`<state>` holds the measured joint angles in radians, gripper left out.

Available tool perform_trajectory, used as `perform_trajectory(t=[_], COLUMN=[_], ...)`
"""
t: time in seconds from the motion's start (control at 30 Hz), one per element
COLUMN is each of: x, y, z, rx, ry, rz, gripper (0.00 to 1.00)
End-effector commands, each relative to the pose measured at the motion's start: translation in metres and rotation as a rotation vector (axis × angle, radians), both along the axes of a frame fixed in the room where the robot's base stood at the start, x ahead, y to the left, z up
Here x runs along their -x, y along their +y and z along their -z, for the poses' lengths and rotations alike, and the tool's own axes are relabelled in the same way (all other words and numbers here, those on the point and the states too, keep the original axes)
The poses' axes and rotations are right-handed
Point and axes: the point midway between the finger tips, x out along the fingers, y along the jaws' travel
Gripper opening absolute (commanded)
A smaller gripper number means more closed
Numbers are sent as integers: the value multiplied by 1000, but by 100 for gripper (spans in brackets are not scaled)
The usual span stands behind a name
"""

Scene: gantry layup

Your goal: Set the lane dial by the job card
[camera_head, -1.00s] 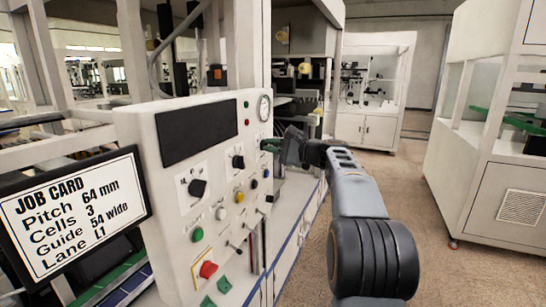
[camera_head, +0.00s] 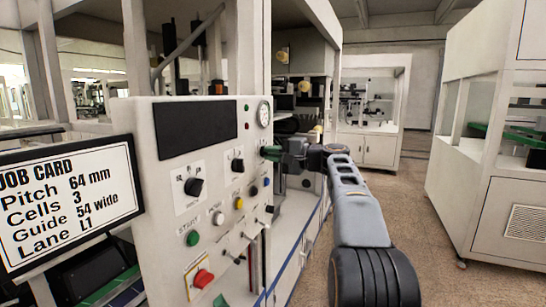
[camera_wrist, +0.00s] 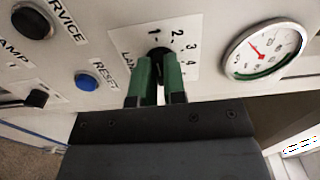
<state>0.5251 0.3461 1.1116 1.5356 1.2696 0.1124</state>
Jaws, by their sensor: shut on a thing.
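The job card (camera_head: 66,205) stands at the left and reads Pitch 64 mm, Cells 3, Guide 54 wide, Lane L1. The lane dial is a black knob (camera_wrist: 157,52) on a white plate (camera_wrist: 122,40) with numbers 1 to 4 around it, in the wrist view. My gripper (camera_wrist: 160,75) has its two green fingers shut on this knob, one on each side. The fingers hide most of the knob, and I cannot tell which number it points at. In the head view my gripper (camera_head: 272,153) is at the right edge of the control panel (camera_head: 145,165).
The panel also bears a red button (camera_head: 203,278), a green start button (camera_head: 192,239), a black selector (camera_head: 194,187) and a blue reset button (camera_wrist: 86,81). A round gauge (camera_wrist: 264,50) sits beside the lane plate. Open floor (camera_head: 410,200) lies to the right.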

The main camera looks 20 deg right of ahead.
Motion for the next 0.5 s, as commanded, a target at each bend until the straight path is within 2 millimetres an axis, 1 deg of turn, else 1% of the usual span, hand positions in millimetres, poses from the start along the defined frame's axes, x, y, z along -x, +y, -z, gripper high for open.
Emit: perform_trajectory(t=[0.43, 0.47, 0.5], x=[0, 0, 0], y=[0, 0, 0], z=[0, 0, 0], rx=[10, 10, 10], ry=[-7, -7, -7], rz=[1, 1, 1], gripper=[0, 13, 17])
